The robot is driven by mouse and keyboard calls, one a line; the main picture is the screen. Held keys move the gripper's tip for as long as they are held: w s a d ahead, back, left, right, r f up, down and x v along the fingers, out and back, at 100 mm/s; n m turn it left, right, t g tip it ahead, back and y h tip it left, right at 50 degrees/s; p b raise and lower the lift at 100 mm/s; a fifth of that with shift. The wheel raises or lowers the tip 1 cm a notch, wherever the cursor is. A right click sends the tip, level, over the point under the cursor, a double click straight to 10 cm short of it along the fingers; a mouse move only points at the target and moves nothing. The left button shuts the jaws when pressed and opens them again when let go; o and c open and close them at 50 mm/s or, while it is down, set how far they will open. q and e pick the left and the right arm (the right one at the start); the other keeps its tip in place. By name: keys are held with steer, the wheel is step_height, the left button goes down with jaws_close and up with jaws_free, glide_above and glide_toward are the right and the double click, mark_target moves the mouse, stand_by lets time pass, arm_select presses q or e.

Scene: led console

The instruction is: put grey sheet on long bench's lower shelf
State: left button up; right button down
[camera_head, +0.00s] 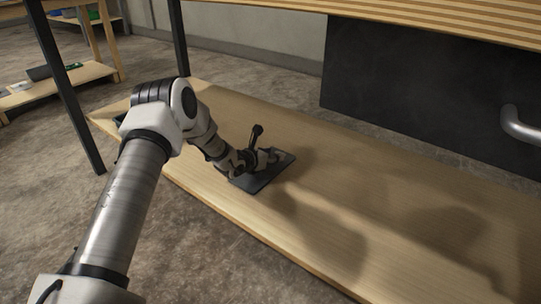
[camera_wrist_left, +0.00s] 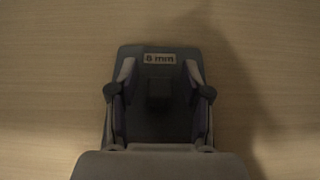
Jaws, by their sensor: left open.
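The grey sheet (camera_head: 268,176) lies flat on the wooden lower shelf (camera_head: 300,232) of the long bench in the head view. My left gripper (camera_head: 270,158) is right over the sheet. In the wrist view its fingers (camera_wrist_left: 158,92) are open, one on each side of the dark part. Whether they touch the sheet I cannot tell. My right gripper does not show.
The slatted bench top (camera_head: 400,18) overhangs the shelf, with a dark panel (camera_head: 410,100) below it. A black leg (camera_head: 66,90) stands at the left. Another wooden rack (camera_head: 75,78) is at the far left. The shelf right of the sheet is clear.

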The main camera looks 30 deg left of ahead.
arm_select(q)
steer(key=shift+s+r, duration=0.2)
steer(key=shift+r, duration=0.1)
steer(key=p+v, duration=0.6)
steer(key=v, duration=0.5)
steer(key=shift+w, duration=0.1)
steer(key=shift+s+p, duration=0.3)
steer(key=shift+p, duration=0.05)
steer(key=shift+s, duration=0.1)
steer(key=shift+f, duration=0.1)
